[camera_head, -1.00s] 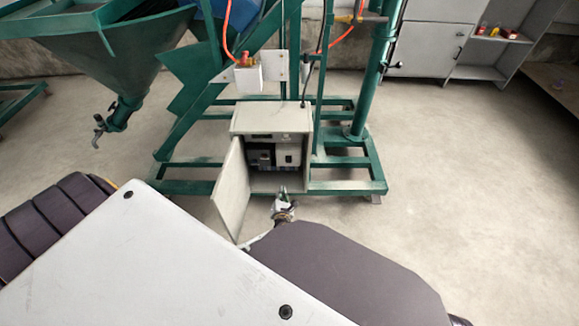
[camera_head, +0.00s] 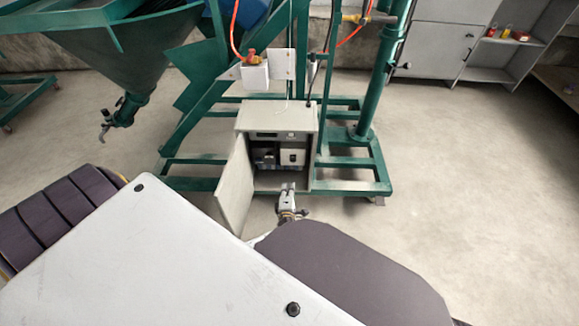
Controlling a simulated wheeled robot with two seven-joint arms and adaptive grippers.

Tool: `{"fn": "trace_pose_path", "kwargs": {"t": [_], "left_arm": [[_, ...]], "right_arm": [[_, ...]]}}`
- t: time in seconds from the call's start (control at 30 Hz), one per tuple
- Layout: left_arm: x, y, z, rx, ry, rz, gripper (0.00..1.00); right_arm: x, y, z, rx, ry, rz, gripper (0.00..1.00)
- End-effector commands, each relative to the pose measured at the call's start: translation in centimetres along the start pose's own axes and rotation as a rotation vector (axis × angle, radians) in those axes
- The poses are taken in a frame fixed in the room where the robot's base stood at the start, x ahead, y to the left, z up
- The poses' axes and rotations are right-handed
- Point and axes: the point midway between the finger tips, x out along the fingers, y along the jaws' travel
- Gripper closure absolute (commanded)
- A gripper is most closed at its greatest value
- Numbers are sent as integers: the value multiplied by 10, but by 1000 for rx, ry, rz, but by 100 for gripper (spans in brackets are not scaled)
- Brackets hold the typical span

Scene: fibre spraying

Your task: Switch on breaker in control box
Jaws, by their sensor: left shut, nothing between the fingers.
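The control box (camera_head: 276,117) is a pale grey cabinet low on the green machine frame. Its door (camera_head: 236,188) stands open to the left. Inside are a dark display strip, dark parts and a light square unit (camera_head: 292,157); the breaker (camera_head: 265,157) appears to be among the dark parts, too small to tell its switch position. My left gripper (camera_head: 288,188) is just in front of the box's open lower front, below the units. It is shut and empty. Contact with the box cannot be told. My right gripper is not in view.
The green frame base (camera_head: 345,187) surrounds the box. A small white box (camera_head: 255,77) with an orange hose hangs above it. A green hopper (camera_head: 128,60) is at left. Grey cabinets (camera_head: 437,50) stand at back right. The floor (camera_head: 470,180) at right is clear.

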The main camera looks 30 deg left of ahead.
Motion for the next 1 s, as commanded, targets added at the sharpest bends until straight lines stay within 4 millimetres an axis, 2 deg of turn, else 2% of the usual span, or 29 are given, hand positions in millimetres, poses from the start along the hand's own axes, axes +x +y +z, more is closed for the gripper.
{"fn": "trace_pose_path", "kwargs": {"t": [0.3, 0.77, 1.0], "left_arm": [[0, 0, 0, 137, 1, 0, 100], [1, 0, 0, 147, 1, 0, 100], [10, 0, 0, 146, 1, 1, 100]], "right_arm": [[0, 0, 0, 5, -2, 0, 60], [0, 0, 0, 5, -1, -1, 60], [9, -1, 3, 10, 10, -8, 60]]}}
